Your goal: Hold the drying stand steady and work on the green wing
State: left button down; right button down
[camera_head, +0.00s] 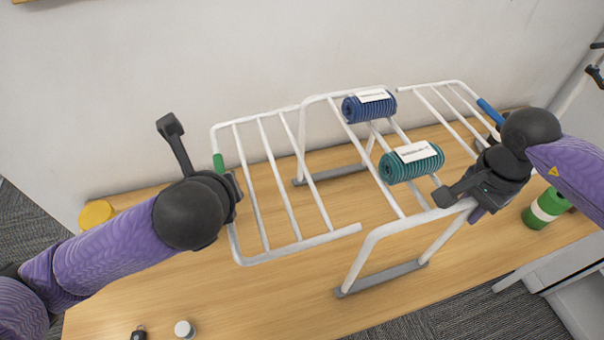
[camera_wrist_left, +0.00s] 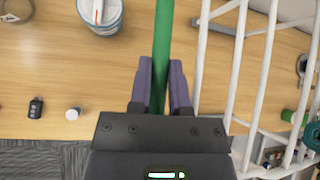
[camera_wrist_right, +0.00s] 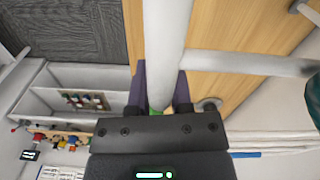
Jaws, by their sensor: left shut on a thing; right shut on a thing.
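The white drying stand (camera_head: 358,262) stands on the wooden table on grey feet, its wings out to both sides. The green wing (camera_head: 262,190) is at the left, with a green sleeve on its outer bar (camera_head: 218,163); its exact tilt is unclear. My left gripper (camera_head: 236,188) is shut on that green bar, which runs between its fingers in the left wrist view (camera_wrist_left: 161,60). My right gripper (camera_head: 463,197) is shut on the white frame at the front right, also seen in the right wrist view (camera_wrist_right: 166,50). The other wing (camera_head: 440,105) has a blue sleeve (camera_head: 489,112).
A blue roll (camera_head: 355,108) and a teal roll (camera_head: 398,168), both labelled, lie on the middle bars. A green jar (camera_head: 536,217) is at the right, a yellow-topped thing (camera_head: 96,214) at the left. A key fob (camera_head: 138,333) and small white-capped bottle (camera_head: 184,329) are in front.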

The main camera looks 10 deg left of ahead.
pick_arm(q)
jog(key=shift+d, duration=0.3)
pick_arm(e)
jog(key=shift+a, duration=0.35)
pick_arm(q)
jog(key=c, duration=0.7)
grip_release()
jog(key=shift+o, duration=0.6)
jog(key=shift+a, duration=0.1)
pick_arm(e)
jog(key=shift+d, duration=0.1)
jog(key=shift+d, duration=0.15)
